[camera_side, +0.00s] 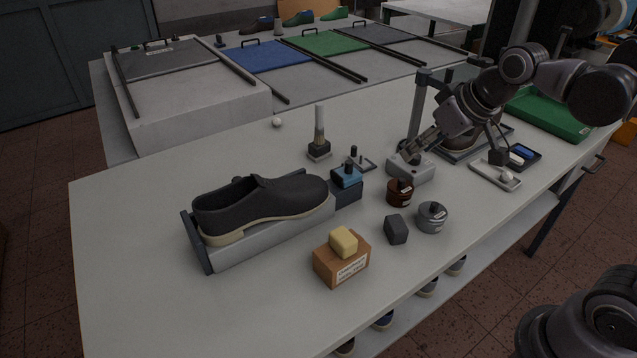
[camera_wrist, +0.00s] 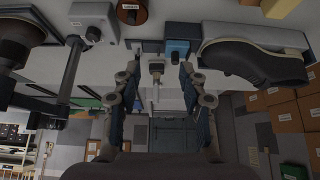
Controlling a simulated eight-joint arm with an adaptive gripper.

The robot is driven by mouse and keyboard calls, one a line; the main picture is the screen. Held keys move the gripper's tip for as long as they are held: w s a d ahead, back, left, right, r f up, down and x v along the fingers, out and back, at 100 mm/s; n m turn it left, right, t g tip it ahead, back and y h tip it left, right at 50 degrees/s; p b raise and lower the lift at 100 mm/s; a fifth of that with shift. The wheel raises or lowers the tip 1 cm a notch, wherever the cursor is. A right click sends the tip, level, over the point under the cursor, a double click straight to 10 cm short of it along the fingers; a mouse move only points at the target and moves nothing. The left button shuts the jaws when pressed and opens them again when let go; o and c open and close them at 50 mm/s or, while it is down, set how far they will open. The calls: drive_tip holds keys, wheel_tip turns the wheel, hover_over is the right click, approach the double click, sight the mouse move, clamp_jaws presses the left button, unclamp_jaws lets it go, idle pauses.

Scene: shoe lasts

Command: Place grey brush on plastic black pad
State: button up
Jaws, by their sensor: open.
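The grey brush (camera_side: 319,125) stands upright with a pale grey handle and dark lower part on a small grey base, behind the shoe. It appears in the wrist view (camera_wrist: 156,72) between my fingers, some distance beyond them.
A dark shoe (camera_side: 260,200) rests on a grey stand, with a blue box (camera_side: 346,185) beside it. The light grey block (camera_side: 412,170), brown jar (camera_side: 400,192), grey jar (camera_side: 432,217) and yellow-topped brown box (camera_side: 342,262) stand nearby. The table's left side is clear.

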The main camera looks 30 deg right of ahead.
drive_tip(key=s+f, duration=0.6)
drive_tip(key=s, duration=0.1)
drive_tip(key=shift+f+t, duration=0.3)
drive_tip(key=shift+f, duration=0.1)
idle(0.7)
